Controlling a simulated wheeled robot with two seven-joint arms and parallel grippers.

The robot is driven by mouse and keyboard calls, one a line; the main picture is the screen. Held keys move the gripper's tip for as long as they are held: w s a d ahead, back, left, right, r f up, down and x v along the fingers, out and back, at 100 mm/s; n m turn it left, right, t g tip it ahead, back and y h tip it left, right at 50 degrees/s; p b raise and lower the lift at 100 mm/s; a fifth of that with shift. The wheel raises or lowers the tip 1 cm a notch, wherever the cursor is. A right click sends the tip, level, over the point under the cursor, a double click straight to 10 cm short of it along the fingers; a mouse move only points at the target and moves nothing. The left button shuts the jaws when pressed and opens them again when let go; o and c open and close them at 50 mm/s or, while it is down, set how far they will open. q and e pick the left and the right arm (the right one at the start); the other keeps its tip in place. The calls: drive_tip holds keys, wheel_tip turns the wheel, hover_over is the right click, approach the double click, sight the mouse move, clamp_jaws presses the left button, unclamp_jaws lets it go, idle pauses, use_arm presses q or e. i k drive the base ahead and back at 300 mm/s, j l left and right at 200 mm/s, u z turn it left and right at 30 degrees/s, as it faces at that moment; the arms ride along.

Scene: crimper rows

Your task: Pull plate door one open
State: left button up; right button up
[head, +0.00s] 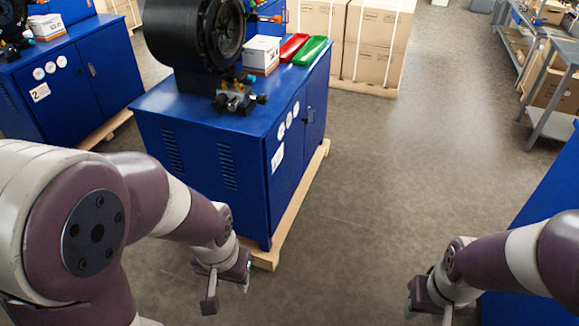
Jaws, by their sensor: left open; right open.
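The middle blue cabinet (213,155) stands on a wooden pallet, with a black crimper on top. Its right face has doors (284,158) with round white stickers and a white label whose number I cannot read. A small dark handle (309,116) shows near the far part of that face. The doors look shut. I cannot tell from the label which cabinet is number one. My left gripper (227,290) is open and empty, in front of the cabinet's near bottom corner, well away from the handle. My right gripper (428,308) is open over the floor at the lower right.
Another blue cabinet (70,82) with a label marked 2 stands at the left. Cardboard boxes (375,45) on a pallet stand behind. A blue surface (555,200) lies at the right edge, near my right arm. The floor (400,170) right of the middle cabinet is clear.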

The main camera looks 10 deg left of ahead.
sight(283, 146)
drive_tip(key=i+l, duration=0.1)
drive_tip(key=i, duration=0.35)
drive_tip(key=i+l+u, duration=0.1)
drive_tip(key=i, duration=0.4)
drive_tip(key=i+l, duration=0.1)
drive_tip(key=i, duration=0.35)
drive_tip(key=i+l+u, duration=0.1)
drive_tip(key=i, duration=0.35)
drive_tip(key=i+l+u, duration=0.1)
drive_tip(key=i, duration=0.35)
drive_tip(key=i+l, duration=0.3)
drive_tip(key=i, duration=0.15)
